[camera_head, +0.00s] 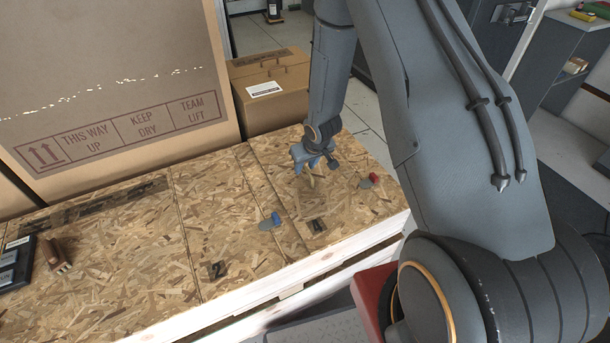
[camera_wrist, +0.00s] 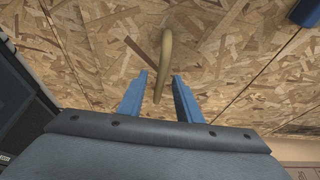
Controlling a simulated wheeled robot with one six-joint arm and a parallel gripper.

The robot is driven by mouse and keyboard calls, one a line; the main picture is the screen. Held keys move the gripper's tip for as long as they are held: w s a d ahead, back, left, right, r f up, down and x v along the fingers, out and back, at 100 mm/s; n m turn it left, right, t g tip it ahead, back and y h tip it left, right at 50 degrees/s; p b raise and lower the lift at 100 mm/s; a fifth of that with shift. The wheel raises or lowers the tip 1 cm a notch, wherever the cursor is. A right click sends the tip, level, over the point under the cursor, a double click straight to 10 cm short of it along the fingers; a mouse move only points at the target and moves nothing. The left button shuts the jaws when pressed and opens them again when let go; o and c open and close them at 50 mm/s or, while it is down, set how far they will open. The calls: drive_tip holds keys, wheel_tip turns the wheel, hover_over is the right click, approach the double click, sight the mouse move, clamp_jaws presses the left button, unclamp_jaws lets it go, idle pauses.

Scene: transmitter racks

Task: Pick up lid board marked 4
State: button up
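The lid board (camera_head: 345,217) is a speckled chipboard panel at the right end of the crate top. Its dark mark (camera_head: 316,225) near the front edge looks like a 4 but is small. A tan curved handle (camera_wrist: 165,55) stands on the chipboard in the wrist view. My gripper (camera_head: 315,168) is over this board, pointing down. In the wrist view my gripper (camera_wrist: 159,75) has its two blue fingers apart, with the near part of the handle between them in the picture. No contact shows, and I cannot tell the height gap.
A board marked 2 (camera_head: 222,228) lies to the left. A blue-handled tool (camera_head: 270,221) lies near the seam, and a red-ended tool (camera_head: 372,181) lies right of my gripper. A large carton (camera_head: 110,70) and a smaller box (camera_head: 270,92) stand behind. A wooden-handled item (camera_head: 54,256) sits far left.

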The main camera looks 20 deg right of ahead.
drive_tip(key=shift+x, duration=0.8)
clamp_jaws()
drive_tip(key=shift+w, duration=0.1)
idle(0.8)
